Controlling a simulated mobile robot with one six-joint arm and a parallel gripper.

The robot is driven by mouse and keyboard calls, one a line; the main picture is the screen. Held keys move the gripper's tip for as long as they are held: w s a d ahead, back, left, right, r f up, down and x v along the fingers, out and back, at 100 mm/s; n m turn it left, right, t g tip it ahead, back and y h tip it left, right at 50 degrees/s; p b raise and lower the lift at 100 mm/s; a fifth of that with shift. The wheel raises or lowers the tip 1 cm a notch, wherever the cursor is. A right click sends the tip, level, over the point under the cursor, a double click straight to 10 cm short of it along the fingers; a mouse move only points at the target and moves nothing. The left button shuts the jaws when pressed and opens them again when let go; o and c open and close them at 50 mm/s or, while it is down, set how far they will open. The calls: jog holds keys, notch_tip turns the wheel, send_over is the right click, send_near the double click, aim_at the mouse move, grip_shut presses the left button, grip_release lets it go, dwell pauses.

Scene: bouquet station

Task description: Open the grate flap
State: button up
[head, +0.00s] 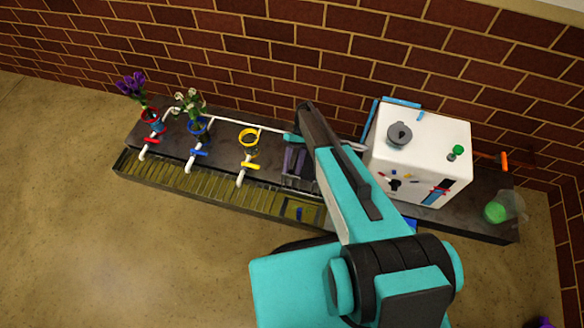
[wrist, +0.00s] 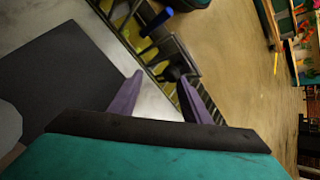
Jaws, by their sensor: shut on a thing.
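The trough in front of the bench has a slatted grate (head: 200,181). At its right end is a yellowish section (head: 318,213), apparently the flap, with a blue handle (head: 299,213). The blue handle also shows at the top of the wrist view (wrist: 156,22). My gripper (head: 294,165) is low over the bench just behind this section. In the wrist view, its purple fingers (wrist: 162,77) stand apart, beside a dark knob-like piece (wrist: 177,72) at the grate's edge. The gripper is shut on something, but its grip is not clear. The blue handle is beyond the fingertips.
Red, blue and yellow vases (head: 249,141) stand on the bench to the left, two with flowers. White pipes with coloured taps (head: 246,165) run in front of them. A white box (head: 425,150) stands close to the right of my arm. A brick wall is behind.

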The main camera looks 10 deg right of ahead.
jog(key=shift+r, duration=0.1)
dwell(0.3)
jog(key=shift+w+d+r, duration=0.2)
jog(key=shift+w+r, duration=0.1)
jog(key=shift+r, duration=0.05)
jog(key=b+v, duration=0.2)
jog(key=v, duration=0.8)
jog(key=shift+w+r, duration=0.25)
jog(key=shift+w, duration=0.1)
jog(key=shift+d, duration=0.1)
